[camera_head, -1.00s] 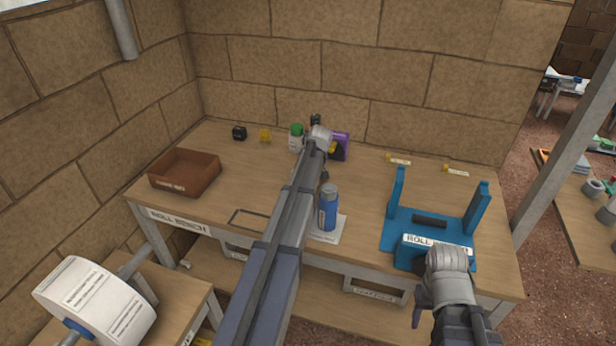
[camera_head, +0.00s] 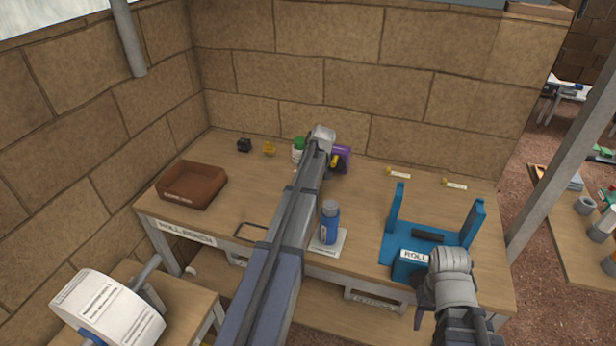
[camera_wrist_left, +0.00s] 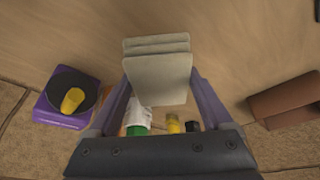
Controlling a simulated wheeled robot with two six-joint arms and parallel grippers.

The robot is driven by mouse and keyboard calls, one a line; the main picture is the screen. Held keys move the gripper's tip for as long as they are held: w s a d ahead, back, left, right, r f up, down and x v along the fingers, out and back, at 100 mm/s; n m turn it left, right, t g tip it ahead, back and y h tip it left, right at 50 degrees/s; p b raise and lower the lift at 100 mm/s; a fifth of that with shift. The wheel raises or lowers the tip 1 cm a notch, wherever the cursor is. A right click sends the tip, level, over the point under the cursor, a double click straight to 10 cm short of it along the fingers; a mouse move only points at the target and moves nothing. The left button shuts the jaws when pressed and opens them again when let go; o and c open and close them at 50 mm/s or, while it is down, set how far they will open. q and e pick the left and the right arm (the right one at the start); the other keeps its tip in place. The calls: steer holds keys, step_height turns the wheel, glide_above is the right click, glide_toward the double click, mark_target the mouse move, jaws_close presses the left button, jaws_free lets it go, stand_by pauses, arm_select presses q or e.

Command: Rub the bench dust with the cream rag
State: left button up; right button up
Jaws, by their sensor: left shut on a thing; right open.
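My left gripper (camera_wrist_left: 160,88) is shut on the cream rag (camera_wrist_left: 158,72), a folded pale cloth held between its two fingers in the left wrist view. The rag shows against the wooden bench top; I cannot tell whether it touches it. In the head view my left arm reaches over the middle of the bench (camera_head: 260,185) and hides that gripper and the rag. I cannot make out the bench dust in either view. My right gripper (camera_head: 424,310) is open at the bench's front right, by the blue roll stand, and holds nothing visible.
A brown tray (camera_head: 191,183) stands at the left. A green-capped jar (camera_head: 298,151) and a purple item (camera_head: 342,158) stand at the back. The blue roll stand (camera_head: 432,240) occupies the right.

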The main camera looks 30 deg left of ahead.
arm_select(q)
step_height(320, 180, up, 3)
steer(key=p, duration=0.3)
steer(key=shift+f, duration=0.1)
stand_by(0.3)
